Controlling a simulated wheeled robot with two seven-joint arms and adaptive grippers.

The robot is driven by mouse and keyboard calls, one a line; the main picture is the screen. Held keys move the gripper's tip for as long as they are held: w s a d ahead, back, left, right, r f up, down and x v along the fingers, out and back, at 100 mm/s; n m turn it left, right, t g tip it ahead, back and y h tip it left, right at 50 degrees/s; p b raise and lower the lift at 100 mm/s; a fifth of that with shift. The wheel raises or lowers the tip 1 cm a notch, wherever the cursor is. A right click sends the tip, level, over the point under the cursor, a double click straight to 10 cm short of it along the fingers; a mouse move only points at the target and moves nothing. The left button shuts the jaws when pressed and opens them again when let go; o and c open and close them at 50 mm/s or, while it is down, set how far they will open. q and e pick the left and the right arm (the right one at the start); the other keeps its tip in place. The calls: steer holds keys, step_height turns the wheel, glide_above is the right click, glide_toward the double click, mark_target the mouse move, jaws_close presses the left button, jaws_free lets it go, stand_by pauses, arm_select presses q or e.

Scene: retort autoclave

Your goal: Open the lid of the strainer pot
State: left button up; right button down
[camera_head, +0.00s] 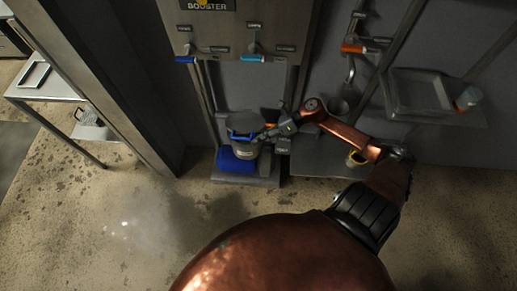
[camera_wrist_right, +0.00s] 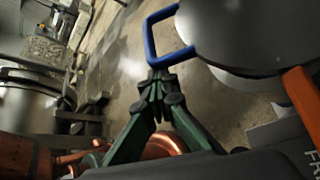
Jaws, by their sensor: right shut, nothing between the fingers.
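The strainer pot (camera_head: 243,143) is a dark grey vessel with a blue-edged top, standing low against the wall unit. In the right wrist view its rounded grey body or lid (camera_wrist_right: 245,35) fills the upper right, with a blue loop handle (camera_wrist_right: 150,38) sticking out to the left. My right gripper (camera_head: 268,133) reaches in from the right beside the pot's top. In the wrist view its green fingers (camera_wrist_right: 157,82) are closed together, empty, just below the blue handle's lower corner. I cannot tell whether they touch it. My left gripper is out of view.
The booster panel (camera_head: 245,30) with blue-handled valves hangs above. An orange bar (camera_wrist_right: 301,97) lies right of the fingers. A grey tray (camera_head: 418,92) is at right. The floor at front left is clear.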

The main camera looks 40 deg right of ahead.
steer(key=r, duration=0.1)
steer(key=w+r, duration=0.1)
steer(key=shift+d+r, duration=0.3)
steer(key=shift+d, duration=0.1)
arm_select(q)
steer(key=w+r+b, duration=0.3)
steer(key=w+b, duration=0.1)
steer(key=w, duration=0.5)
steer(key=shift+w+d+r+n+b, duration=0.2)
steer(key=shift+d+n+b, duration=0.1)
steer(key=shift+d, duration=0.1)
arm_select(e)
steer(key=w+d+r+m+g+y, duration=0.1)
steer(key=w+d+r+m+y, duration=0.2)
steer(key=w+d+r+m, duration=0.1)
steer(key=shift+d+r+y, duration=0.4)
steer(key=shift+d+r, duration=0.1)
steer(key=shift+r, duration=0.9)
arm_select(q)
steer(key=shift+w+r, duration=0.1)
arm_select(e)
steer(key=shift+s+a, duration=0.1)
